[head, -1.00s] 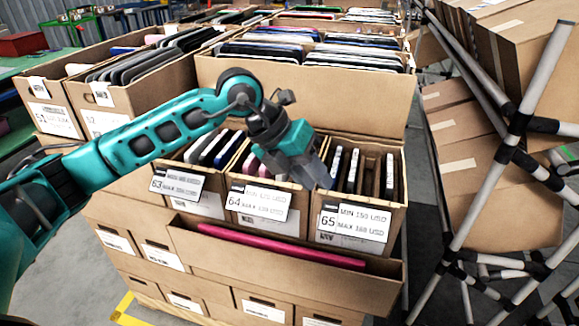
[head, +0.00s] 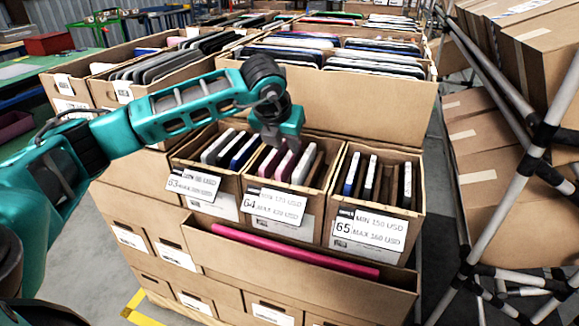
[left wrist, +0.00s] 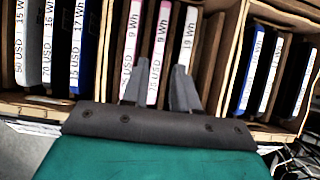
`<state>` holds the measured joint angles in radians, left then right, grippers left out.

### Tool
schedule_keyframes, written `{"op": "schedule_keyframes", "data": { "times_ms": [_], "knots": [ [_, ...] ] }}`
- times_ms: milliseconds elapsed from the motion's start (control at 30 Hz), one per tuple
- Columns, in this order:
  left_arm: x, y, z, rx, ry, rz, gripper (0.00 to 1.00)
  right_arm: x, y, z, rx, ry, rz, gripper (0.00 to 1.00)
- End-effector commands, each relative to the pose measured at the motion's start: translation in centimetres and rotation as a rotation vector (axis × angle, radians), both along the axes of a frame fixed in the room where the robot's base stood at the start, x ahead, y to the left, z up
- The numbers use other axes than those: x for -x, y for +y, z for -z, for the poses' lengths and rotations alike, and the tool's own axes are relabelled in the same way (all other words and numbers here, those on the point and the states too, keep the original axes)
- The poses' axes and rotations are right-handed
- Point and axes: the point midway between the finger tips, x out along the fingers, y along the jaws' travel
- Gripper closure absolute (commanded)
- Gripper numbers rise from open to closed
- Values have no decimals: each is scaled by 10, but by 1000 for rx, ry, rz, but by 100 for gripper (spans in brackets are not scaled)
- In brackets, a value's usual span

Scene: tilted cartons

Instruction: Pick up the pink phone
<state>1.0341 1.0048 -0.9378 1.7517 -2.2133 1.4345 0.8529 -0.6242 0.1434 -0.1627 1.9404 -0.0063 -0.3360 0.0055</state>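Several thin phones stand on edge in the carton marked 64 (head: 273,205). Pink ones (head: 286,168) show near its middle in the head view. My left gripper (head: 277,141) is just above them, pointing down. In the left wrist view its two fingers (left wrist: 161,90) are apart. My right gripper is not in view.
Cartons 63 (head: 194,186) and 65 (head: 370,231) flank carton 64 and hold dark, blue and white phones. A long pink item (head: 290,250) lies in the front bin. Larger cartons of devices stand behind. A pipe rack (head: 535,150) with boxes is at the right.

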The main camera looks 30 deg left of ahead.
Motion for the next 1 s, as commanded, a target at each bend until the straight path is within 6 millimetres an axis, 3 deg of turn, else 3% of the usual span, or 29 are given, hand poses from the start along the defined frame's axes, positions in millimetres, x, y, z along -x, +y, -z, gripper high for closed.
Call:
{"op": "schedule_keyframes", "data": {
  "times_ms": [333,1000],
  "knots": [
    [-19,7,41,1,3,0,71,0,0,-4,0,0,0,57],
    [-20,8,46,1,2,1,71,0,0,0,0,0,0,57]
  ]
}}
